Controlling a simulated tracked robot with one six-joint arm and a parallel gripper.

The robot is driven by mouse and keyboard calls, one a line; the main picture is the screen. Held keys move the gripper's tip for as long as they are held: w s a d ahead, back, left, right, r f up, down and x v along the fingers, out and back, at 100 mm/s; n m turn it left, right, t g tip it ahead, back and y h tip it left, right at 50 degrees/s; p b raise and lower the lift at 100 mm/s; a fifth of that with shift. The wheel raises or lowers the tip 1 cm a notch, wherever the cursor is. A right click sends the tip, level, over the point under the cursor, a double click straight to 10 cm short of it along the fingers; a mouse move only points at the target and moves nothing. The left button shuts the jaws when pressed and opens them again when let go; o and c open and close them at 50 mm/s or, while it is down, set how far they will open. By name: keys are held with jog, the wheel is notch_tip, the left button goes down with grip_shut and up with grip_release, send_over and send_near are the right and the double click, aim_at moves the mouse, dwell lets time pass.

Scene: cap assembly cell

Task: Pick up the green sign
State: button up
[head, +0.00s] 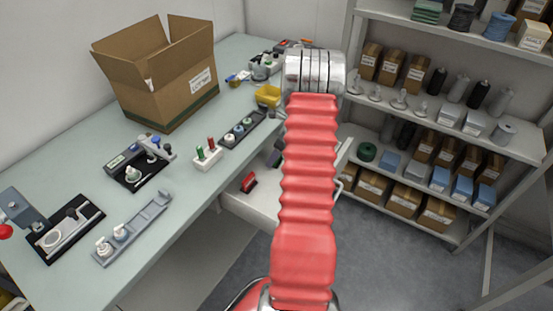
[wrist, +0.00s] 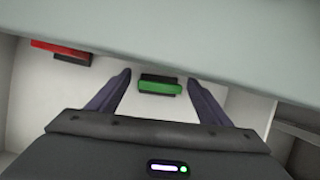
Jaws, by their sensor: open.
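The green sign (wrist: 160,88) is a small green bar with black parts. In the wrist view it lies on a white surface, between and beyond my two dark fingers. My gripper (wrist: 160,78) is open, with a finger to each side of the sign and nothing held. I cannot tell how far above the sign the fingertips are. In the head view my red arm hides the gripper, and I cannot make out the green sign there.
An open white drawer (head: 245,208) sits under the pale workbench (head: 185,190). It holds a red and black item (head: 248,183), which also shows in the wrist view (wrist: 60,48). The bench edge (wrist: 230,60) crosses close above the gripper. Shelves (head: 440,130) stand at right.

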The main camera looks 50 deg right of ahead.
jog(key=shift+c, duration=0.5)
jog(key=c, duration=1)
jog(key=shift+c, duration=0.2)
jog(key=shift+r, duration=0.8)
notch_tip(320, 180, up, 2)
jog(key=shift+r, duration=0.1)
jog(key=s+a, duration=0.1)
jog(key=a, duration=0.4)
jog(key=s+a, duration=0.2)
jog(key=a, duration=0.4)
jog(key=s+a, duration=0.2)
jog(key=a, duration=0.4)
jog(key=shift+s+a, duration=0.1)
jog(key=shift+a, duration=0.05)
